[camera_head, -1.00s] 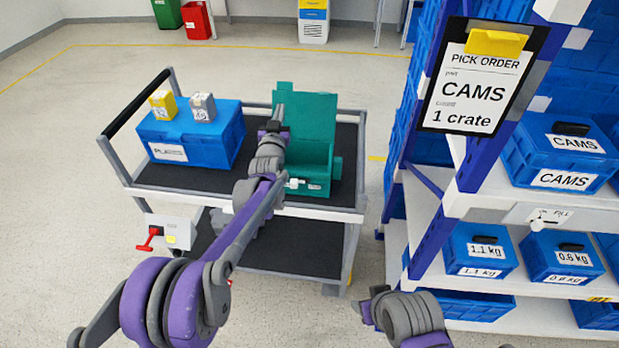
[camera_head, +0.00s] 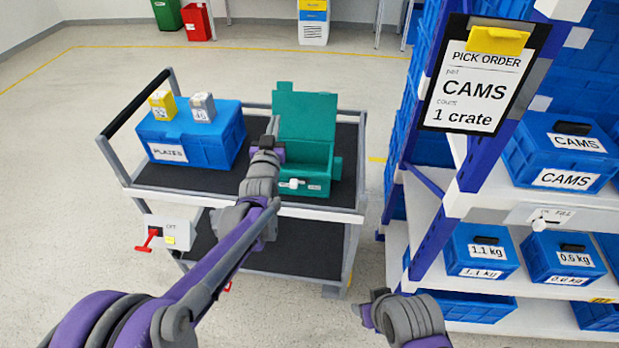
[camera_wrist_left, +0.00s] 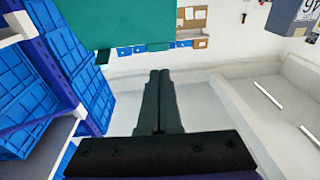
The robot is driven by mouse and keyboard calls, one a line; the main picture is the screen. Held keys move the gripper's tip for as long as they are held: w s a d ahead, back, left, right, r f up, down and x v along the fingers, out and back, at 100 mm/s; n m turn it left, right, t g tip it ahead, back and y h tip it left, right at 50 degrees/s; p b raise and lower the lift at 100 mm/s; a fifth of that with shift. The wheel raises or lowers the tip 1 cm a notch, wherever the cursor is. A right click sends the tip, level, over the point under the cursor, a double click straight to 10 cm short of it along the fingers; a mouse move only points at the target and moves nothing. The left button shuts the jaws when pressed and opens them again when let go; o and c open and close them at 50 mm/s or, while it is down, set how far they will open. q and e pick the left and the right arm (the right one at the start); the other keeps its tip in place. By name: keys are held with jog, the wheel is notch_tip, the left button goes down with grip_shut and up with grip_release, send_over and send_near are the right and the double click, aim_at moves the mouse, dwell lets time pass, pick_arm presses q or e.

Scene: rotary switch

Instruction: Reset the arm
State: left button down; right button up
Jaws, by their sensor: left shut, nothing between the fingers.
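My left arm reaches in from the lower left over the cart. Its gripper (camera_head: 273,126) is in front of the teal box's left side in the head view, above the cart top. In the left wrist view the two dark fingers (camera_wrist_left: 160,76) are together with nothing between them.
A teal box (camera_head: 318,155) with raised lid and white front knob (camera_head: 292,183) stands on the cart (camera_head: 290,211). Left of it is a blue crate (camera_head: 220,140) carrying yellow and grey blocks. A switch box (camera_head: 178,226) with a red handle hangs on the cart. Shelving (camera_head: 480,203) stands right.

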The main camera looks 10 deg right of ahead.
dwell(0.3)
pick_arm(q)
jog(key=s+a+f+g+y+p, duration=0.1)
jog(key=s+a+g, duration=0.2)
jog(key=s+a, duration=0.4)
jog(key=s+a+f+g+y+p, duration=0.1)
jog(key=s+a+g, duration=0.3)
jog(key=s, duration=0.6)
jog(key=s+a+f+n+g+y, duration=0.1)
jog(key=s+a+f+g, duration=0.1)
jog(key=s, duration=0.6)
jog(key=s+a+f+n+g+p, duration=0.1)
jog(key=s+a+f, duration=0.3)
jog(key=s, duration=0.5)
jog(key=s+a+f+g+y+p, duration=0.1)
jog(key=s+a+f+g, duration=0.2)
jog(key=s, duration=0.5)
jog(key=shift+s+a+f+n+y, duration=0.3)
jog(key=shift+a+f+n, duration=0.15)
jog(key=shift+a, duration=0.1)
